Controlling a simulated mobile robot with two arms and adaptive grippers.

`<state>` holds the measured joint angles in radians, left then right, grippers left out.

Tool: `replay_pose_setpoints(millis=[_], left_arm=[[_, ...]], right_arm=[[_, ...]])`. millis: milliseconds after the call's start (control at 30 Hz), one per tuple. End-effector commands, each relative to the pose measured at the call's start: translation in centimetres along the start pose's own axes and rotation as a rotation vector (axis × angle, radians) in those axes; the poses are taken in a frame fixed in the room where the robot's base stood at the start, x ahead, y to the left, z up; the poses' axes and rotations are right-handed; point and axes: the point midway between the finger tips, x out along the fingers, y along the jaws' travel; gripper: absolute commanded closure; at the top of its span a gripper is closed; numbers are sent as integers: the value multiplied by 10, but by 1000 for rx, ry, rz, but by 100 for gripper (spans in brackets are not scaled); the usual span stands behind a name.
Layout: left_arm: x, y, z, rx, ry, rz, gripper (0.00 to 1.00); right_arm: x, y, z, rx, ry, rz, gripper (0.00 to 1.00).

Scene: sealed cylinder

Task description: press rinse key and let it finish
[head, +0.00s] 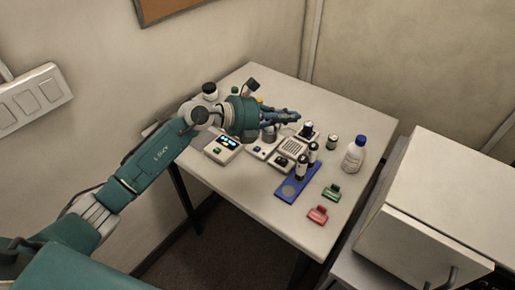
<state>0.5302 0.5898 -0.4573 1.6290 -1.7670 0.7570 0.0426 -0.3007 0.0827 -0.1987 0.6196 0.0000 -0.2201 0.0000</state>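My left gripper (292,116) reaches in from the left over the instruments on the table and points right. Its fingers look close together from the side, but I cannot tell if they are open or shut. Below it stand a white unit with a lit blue display (228,142) and a small green spot, a smaller pale unit (262,149), and a box with a slotted top (296,150). The gripper and forearm hide parts of these units. I cannot make out which key is the rinse key, and no contact with a key is visible. My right gripper is not in view.
A blue rack (286,194) holds dark-capped vials. A green item (331,193), a red item (317,214), a small jar (332,142) and a blue-capped bottle (354,155) stand to its right. A white cabinet (424,237) stands right of the table (254,198).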

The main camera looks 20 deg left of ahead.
Motion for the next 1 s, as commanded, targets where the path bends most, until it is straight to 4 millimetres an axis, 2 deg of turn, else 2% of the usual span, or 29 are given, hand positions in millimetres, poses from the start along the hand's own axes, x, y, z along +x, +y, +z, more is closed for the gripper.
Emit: replay_pose_setpoints(millis=[33, 100, 200, 300, 433, 767, 1000], left_arm=[[-7, 27, 0, 62, 71, 83, 100], [-17, 58, -4, 118, 157, 179, 100], [-33, 89, -7, 162, 238, 278, 100], [-43, 106, -7, 181, 281, 334, 100], [-48, 113, -7, 188, 299, 357, 100], [-47, 112, -9, 187, 298, 354, 100], [-42, 121, -20, 186, 298, 353, 100]], right_arm=[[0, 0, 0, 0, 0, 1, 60], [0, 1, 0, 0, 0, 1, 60], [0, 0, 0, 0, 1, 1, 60], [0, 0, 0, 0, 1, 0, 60], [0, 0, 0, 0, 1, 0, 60], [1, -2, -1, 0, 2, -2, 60], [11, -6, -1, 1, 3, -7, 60]])
